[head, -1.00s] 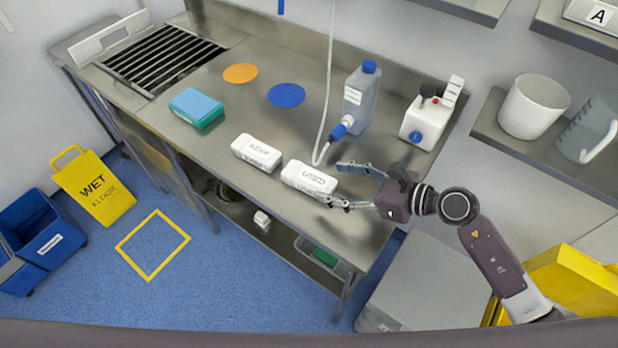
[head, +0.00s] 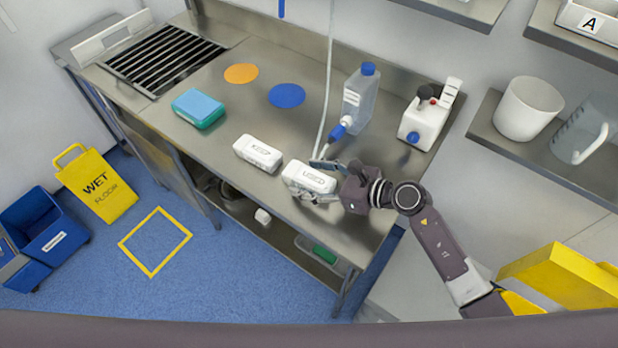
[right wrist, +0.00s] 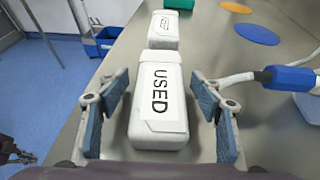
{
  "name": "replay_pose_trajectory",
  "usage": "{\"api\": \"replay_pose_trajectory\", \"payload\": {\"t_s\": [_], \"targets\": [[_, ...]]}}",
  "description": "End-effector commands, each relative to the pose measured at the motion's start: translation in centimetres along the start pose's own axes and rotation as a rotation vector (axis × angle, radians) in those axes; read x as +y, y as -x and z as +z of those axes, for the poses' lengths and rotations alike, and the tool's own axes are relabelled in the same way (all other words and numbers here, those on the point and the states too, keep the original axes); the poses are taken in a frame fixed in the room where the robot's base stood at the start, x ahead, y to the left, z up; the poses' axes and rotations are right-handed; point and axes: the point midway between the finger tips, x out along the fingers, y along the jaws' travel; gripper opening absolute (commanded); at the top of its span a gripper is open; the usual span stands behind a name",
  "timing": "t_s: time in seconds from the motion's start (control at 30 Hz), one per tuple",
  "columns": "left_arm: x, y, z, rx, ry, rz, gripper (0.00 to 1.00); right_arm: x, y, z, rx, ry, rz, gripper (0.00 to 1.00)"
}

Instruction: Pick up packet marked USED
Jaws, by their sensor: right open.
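The white packet marked USED (head: 308,178) lies on the steel table near its front edge. In the right wrist view the USED packet (right wrist: 158,112) lies between the two fingers, its lettering up, with a gap showing on both sides. My right gripper (head: 322,181) is open around the packet; its blue-grey finger pads also show in the right wrist view (right wrist: 158,118). A second white packet (head: 258,153) lies just to the left; its lettering is too small to read. It shows beyond the USED packet in the right wrist view (right wrist: 164,30).
A hose with a blue nozzle (head: 339,130) hangs close behind the USED packet. A grey bottle with a blue cap (head: 358,98) and a white device (head: 427,118) stand farther back.

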Motion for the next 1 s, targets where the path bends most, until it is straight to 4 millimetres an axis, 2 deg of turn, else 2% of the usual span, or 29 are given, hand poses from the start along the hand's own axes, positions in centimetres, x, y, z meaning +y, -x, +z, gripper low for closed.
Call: {"api": "replay_pose_trajectory", "payload": {"t_s": [0.03, 0.47, 0.77, 0.87, 1.0], "targets": [[0.0, 0.0, 0.0, 0.0, 0.0, 0.0, 0.0, 0.0, 0.0, 0.0, 0.0, 0.0, 0.0, 0.6], [0.0, 0.0, 0.1, -0.003, 0.001, 0.0, 0.0, 0.0, 0.0, 0.0, -0.001, 0.0, 0.0, 0.14], [0.0, 0.0, 0.2, -0.003, 0.0, 0.0, 0.0, 0.0, 0.2, 0.3, -0.001, 0.001, 0.0, 0.14], [0.0, 0.1, 0.2, -0.004, 0.0, 0.0, 0.0, -0.1, 0.4, 1.0, -0.002, 0.003, 0.0, 0.14], [0.0, 0.2, 0.1, -0.004, 0.0, 0.0, 0.0, -0.1, 1.2, 2.9, -0.003, 0.007, -0.001, 0.14]]}}
